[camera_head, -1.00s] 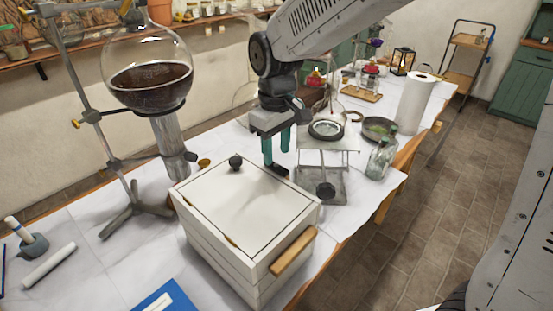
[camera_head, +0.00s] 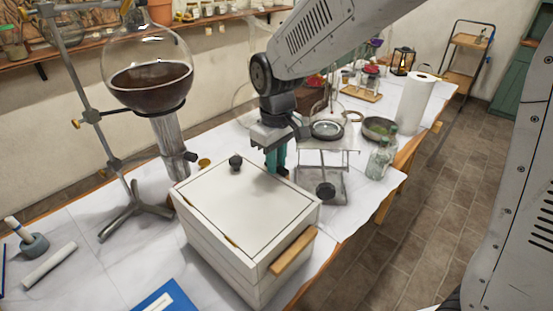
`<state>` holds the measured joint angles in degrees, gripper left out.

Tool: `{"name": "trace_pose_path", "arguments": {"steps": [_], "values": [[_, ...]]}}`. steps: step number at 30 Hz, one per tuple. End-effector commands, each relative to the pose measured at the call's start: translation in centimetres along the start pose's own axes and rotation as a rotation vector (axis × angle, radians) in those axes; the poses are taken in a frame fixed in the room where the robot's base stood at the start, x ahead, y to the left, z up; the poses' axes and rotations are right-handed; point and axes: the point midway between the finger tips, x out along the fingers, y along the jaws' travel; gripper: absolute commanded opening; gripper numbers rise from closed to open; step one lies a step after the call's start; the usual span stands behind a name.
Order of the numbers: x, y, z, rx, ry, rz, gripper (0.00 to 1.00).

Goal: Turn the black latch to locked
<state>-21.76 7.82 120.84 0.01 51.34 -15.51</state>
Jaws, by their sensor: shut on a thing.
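My gripper (camera_head: 277,168) has two teal fingers and points down at the far right corner of a white lidded box (camera_head: 250,210). The fingers are close together and shut on the black latch (camera_head: 283,171). Only a small dark part of the latch shows by the fingertips; the rest is hidden by the fingers, so I cannot tell its exact angle. The box lid is down, with a black knob (camera_head: 236,162) near its far left edge. A wooden handle (camera_head: 293,250) is on the box's right side.
Just behind the gripper stands a lab jack (camera_head: 322,172) with glassware on top. A large round flask (camera_head: 148,75) of dark liquid hangs on a stand at left. Glass bottles (camera_head: 379,160) and a paper roll (camera_head: 414,103) are at right.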

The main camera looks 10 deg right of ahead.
Motion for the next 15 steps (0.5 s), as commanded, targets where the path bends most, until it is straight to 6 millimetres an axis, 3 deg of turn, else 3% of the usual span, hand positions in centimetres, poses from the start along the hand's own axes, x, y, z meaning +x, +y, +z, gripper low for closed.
{"name": "trace_pose_path", "arguments": {"steps": [8, 15], "values": [[-0.03, 0.0, 0.0, 0.108, 0.0, 0.0, 0.0], [-0.03, 0.0, 0.0, 0.306, 0.0, 0.0, 0.0]]}}
